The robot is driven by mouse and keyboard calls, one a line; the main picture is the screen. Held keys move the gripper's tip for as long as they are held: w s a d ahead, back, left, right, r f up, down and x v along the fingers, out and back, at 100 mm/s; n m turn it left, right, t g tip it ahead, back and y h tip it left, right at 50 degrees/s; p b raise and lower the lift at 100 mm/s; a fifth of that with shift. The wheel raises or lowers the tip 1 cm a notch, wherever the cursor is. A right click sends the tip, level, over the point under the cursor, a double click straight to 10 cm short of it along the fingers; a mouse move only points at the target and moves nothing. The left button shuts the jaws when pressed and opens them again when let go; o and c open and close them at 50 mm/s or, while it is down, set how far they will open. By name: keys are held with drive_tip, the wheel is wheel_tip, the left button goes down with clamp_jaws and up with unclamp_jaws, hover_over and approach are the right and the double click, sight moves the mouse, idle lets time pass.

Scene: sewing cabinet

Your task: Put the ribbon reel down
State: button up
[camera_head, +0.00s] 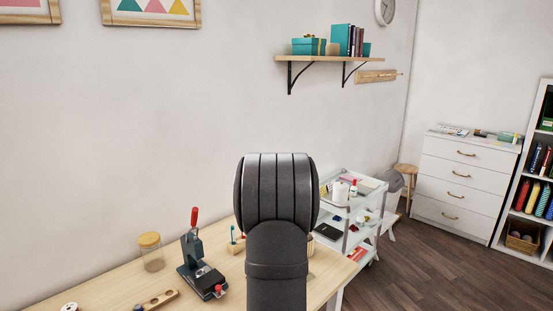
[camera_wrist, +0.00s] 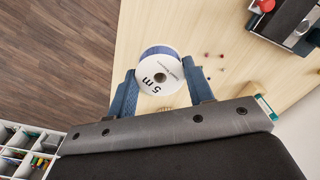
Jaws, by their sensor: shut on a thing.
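The ribbon reel (camera_wrist: 161,74) is a white disc printed "5 m" with a blue edge, in the upper middle of the wrist view. My gripper (camera_wrist: 159,67) is shut on it, one blue finger on each side. The reel shows over the wooden table (camera_wrist: 231,22), close to the table's edge on the left of that view. I cannot tell whether it touches the tabletop. In the head view my dark arm covers the middle, and the reel and gripper are hidden. The table (camera_head: 118,287) shows at the bottom there.
Several small red beads (camera_wrist: 221,69) lie right of the reel. A press with a red handle (camera_head: 200,265) and a cork-lidded jar (camera_head: 150,255) stand on the table. A white trolley (camera_head: 338,208) stands beyond its right end. Wooden floor (camera_wrist: 55,55) lies past the edge.

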drive_tip(key=shift+m, duration=0.5)
drive_tip(key=s+a+f+n, duration=0.2)
drive_tip(key=s+a+f, duration=0.2)
drive_tip(key=a, duration=1)
drive_tip(key=s+a+f+n, duration=0.2)
drive_tip(key=s+a+f, duration=0.2)
drive_tip(key=a, duration=1)
drive_tip(key=s+a+f+n, duration=0.2)
drive_tip(key=s+a+f, duration=0.2)
drive_tip(key=a, duration=1)
drive_tip(key=shift+s+a+f, duration=0.2)
drive_tip(key=shift+s+f, duration=0.1)
drive_tip(key=shift+s, duration=0.1)
drive_tip(key=shift+a+f, duration=0.15)
drive_tip(key=shift+a, duration=0.05)
drive_tip(key=shift+f, duration=1.95)
drive_tip(key=shift+f, duration=0.1)
